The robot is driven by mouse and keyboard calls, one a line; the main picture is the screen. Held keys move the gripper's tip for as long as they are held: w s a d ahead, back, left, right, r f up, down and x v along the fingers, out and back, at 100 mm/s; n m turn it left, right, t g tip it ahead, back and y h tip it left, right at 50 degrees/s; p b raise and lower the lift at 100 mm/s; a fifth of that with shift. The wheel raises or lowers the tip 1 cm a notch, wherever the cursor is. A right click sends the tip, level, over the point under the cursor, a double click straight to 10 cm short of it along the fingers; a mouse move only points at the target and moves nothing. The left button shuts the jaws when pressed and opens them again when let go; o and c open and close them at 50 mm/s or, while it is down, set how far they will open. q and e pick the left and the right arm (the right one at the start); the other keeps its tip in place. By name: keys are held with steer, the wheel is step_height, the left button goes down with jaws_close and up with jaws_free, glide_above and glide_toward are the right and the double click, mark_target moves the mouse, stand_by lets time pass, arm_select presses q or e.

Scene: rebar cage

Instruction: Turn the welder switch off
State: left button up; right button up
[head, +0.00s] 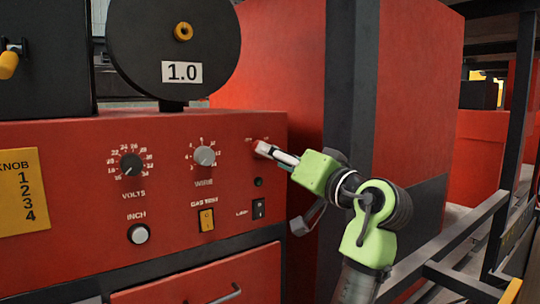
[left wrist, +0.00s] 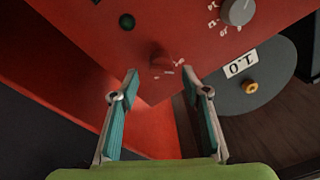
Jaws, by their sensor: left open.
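The red welder (head: 90,185) fills the left of the head view. A small red rotary switch (head: 263,147) with white lettering sits at the upper right of its panel. The switch also shows in the left wrist view (left wrist: 162,61); its lettering is too small to read. My left gripper (head: 276,152) is at this switch, partly covering it in the head view. In the left wrist view my left gripper (left wrist: 160,78) is open, with the switch centred between and just beyond the fingertips. I cannot tell whether they touch it. My right gripper is not in view.
Nearby panel controls are a grey wire knob (head: 205,156), a black volts knob (head: 131,164), a yellow gas test switch (head: 206,219) and a black rocker (head: 258,209). A dark round spool (head: 175,60) marked 1.0 stands above. A dark post (head: 350,80) is behind my arm.

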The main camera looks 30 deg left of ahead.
arm_select(q)
steer(key=r+v, duration=0.1)
steer(key=v, duration=0.7)
steer(key=shift+d+f, duration=0.35)
steer(key=shift+f, duration=0.2)
steer(key=shift+s, duration=0.1)
